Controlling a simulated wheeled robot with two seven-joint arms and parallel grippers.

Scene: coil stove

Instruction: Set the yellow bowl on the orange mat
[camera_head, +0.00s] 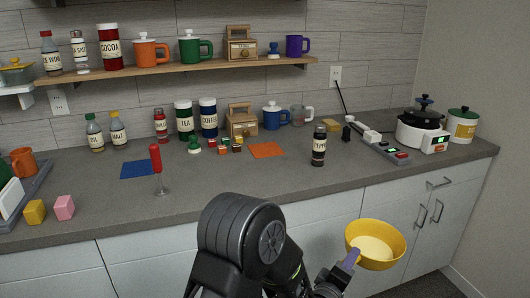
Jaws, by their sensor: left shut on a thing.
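The yellow bowl (376,246) is held upright off the counter, in front of the cabinet doors at the lower right. My left gripper (350,260) is shut on the bowl's near left rim; its fingertips are partly hidden by the bowl. The orange mat (267,150) lies flat on the counter near the back, left of the pepper bottle, and it looks bare. The bowl is apart from the mat, nearer to me and to its right. My right gripper is not in view.
A dark pepper bottle (319,146) stands right of the mat. Small colored blocks (224,146) and a wooden grinder (242,121) stand close to its left and back. A blue mat (151,169) and a red-handled tool (157,168) are farther left. The counter's front middle is clear.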

